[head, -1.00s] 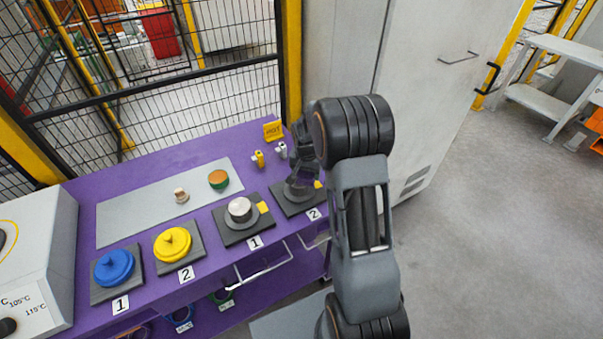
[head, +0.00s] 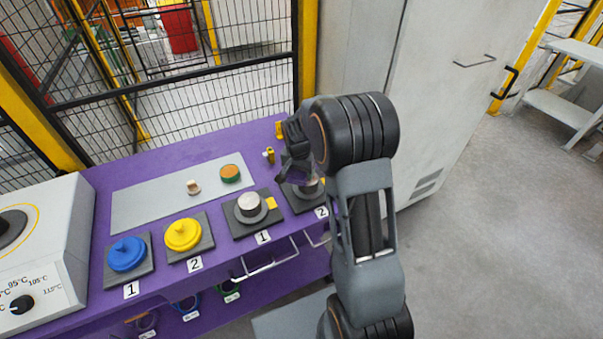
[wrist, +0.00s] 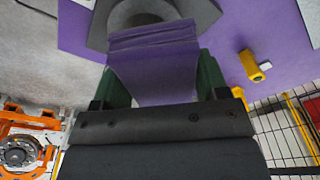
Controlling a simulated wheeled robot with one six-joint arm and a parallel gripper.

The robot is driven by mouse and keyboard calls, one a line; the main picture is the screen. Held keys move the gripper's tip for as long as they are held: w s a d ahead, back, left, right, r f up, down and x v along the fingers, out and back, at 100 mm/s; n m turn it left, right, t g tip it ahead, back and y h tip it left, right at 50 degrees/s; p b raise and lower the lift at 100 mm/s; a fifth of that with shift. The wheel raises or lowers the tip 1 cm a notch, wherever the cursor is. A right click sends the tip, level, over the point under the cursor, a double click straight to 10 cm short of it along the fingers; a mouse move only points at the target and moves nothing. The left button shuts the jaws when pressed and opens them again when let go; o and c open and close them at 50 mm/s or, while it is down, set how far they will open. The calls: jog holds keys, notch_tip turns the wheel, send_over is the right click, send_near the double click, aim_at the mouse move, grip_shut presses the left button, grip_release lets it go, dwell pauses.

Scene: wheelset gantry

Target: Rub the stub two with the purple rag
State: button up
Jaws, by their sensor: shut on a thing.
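Stub two (head: 311,188) is a grey metal stub on the dark plate labelled 2, at the right end of the purple bench in the head view. My gripper (head: 295,168) is above it and partly hides it. In the wrist view my gripper (wrist: 160,72) is shut on the purple rag (wrist: 152,82), a folded cloth between its green fingers. The rag's folded front edge lies at or against the grey stub (wrist: 150,10); I cannot tell whether they touch.
Stub one (head: 249,205) stands on plate 1 to the left. Farther left are a yellow lid (head: 183,234), a blue lid (head: 126,254) and a dial machine (head: 40,250). A tall cabinet (head: 430,90) is on the right.

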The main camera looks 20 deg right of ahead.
jog(key=shift+r+p, duration=1.55)
jog(key=shift+r, duration=1.15)
jog(key=shift+f, duration=0.1)
